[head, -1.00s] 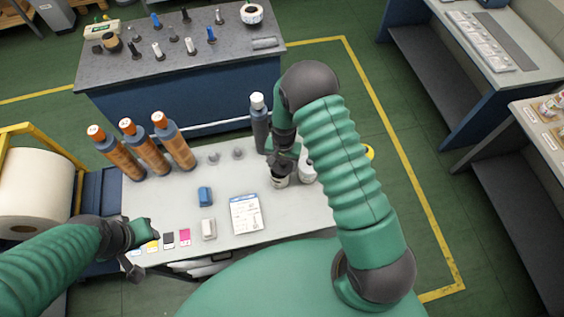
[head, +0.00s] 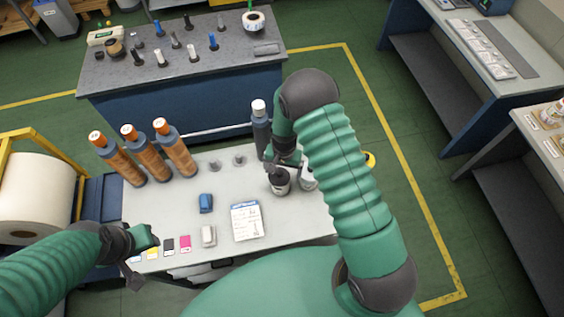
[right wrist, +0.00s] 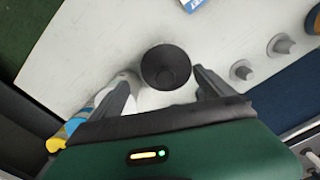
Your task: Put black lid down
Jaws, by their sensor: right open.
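In the right wrist view the lid (right wrist: 166,67) shows as a dark disc with a raised rim, just beyond my fingers. I cannot tell whether the lid is fully seated. My right gripper (head: 285,160) is open and empty behind the lid, with its fingers spread to either side in the wrist view (right wrist: 168,90). My left gripper (head: 142,262) is over the table's front left corner, its jaws unclear.
A second white container (head: 308,178) stands close right of the jar. A dark bottle with a white cap (head: 260,125) stands behind. A blue block (head: 206,203) and a printed card (head: 246,220) lie in front.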

